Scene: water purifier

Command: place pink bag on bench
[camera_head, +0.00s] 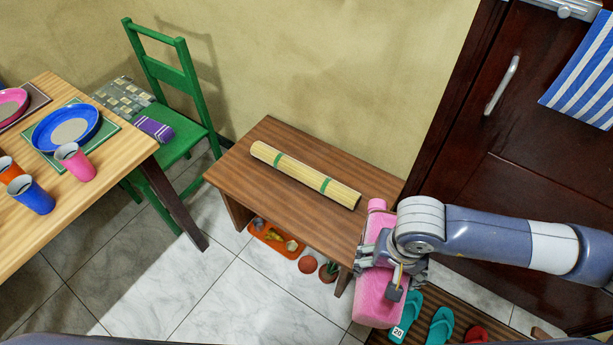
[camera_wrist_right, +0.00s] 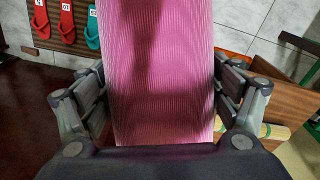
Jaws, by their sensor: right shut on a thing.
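A pink bag (camera_head: 376,296), long and rounded with a ribbed surface, is held in my right gripper (camera_head: 380,262) at the front right corner of the bench. In the right wrist view the pink bag (camera_wrist_right: 158,75) fills the space between the two fingers of my right gripper (camera_wrist_right: 158,105), which are shut on its sides. The brown wooden bench (camera_head: 285,210) stands against the wall, left of the bag. In the head view the bag overlaps the bench's right front leg; whether they touch cannot be told. My left gripper is not in view.
A rolled bamboo mat (camera_head: 305,175) lies across the bench top, with bare wood around it. An orange tray (camera_head: 276,238) and pots sit under the bench. Teal sandals (camera_head: 440,325) lie on a striped mat below the bag. A green chair (camera_head: 175,90) and a set table (camera_head: 90,185) stand left.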

